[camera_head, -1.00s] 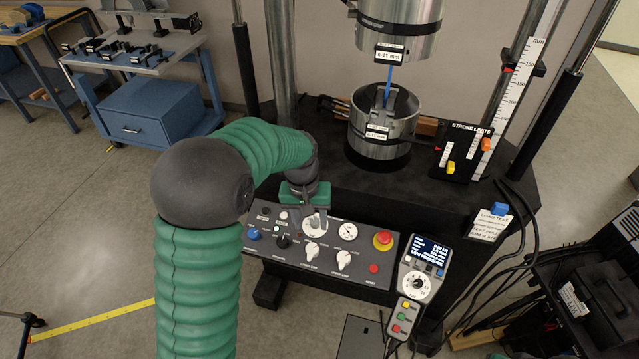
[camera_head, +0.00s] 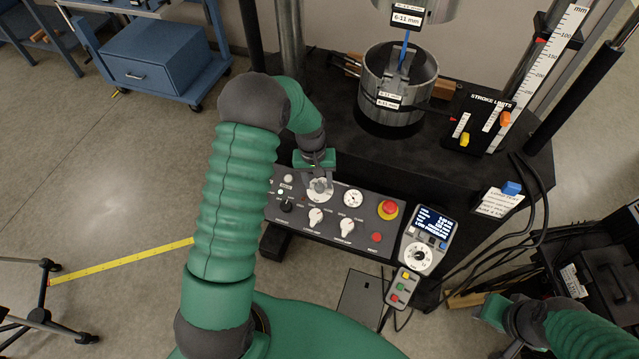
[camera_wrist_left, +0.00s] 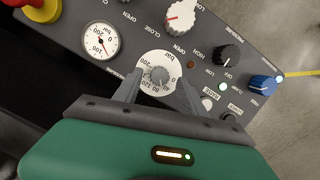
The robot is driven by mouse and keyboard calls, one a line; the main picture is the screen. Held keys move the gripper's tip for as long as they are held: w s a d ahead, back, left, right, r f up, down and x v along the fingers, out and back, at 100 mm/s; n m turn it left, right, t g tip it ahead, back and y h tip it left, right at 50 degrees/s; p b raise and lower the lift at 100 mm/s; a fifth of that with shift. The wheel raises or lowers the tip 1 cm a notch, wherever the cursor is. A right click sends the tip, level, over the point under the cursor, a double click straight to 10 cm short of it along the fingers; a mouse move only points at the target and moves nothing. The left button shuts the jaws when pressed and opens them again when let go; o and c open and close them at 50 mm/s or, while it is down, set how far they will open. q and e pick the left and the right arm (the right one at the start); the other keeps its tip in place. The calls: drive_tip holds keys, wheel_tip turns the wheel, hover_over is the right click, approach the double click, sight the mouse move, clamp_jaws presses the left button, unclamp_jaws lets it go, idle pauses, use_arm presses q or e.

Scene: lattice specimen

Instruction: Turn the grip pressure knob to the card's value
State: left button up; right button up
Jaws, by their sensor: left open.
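The grip pressure knob (camera_wrist_left: 160,76) is a small grey knob on a white round dial marked in bar, on the sloped control panel (camera_head: 272,240). In the left wrist view my left gripper (camera_wrist_left: 159,84) is open, one finger on each side of the knob. Whether the fingers touch it I cannot tell. In the head view the left gripper (camera_head: 320,184) hangs over the dial and partly hides it. The card (camera_head: 497,203) is clipped at the bench's right edge; its text is too small to read. My right gripper (camera_head: 503,318) is at lower right, its jaws unclear.
A pressure gauge (camera_head: 353,198), a red emergency button (camera_head: 388,209) and two white selector knobs sit close to the dial. A pendant (camera_head: 421,246) with a lit screen stands right of the panel. The steel lower grip (camera_head: 375,100) is behind. Cables hang at right.

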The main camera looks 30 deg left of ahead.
use_arm(q)
drive_tip(key=shift+s+a+f, duration=0.15)
drive_tip(key=shift+s+f, duration=0.05)
drive_tip(key=shift+f, duration=0.7)
drive_tip(key=shift+w+d, duration=0.15)
drive_tip(key=shift+d, duration=0.5)
drive_tip(key=c, duration=0.4)
drive_tip(key=shift+a, duration=0.35)
clamp_jaws()
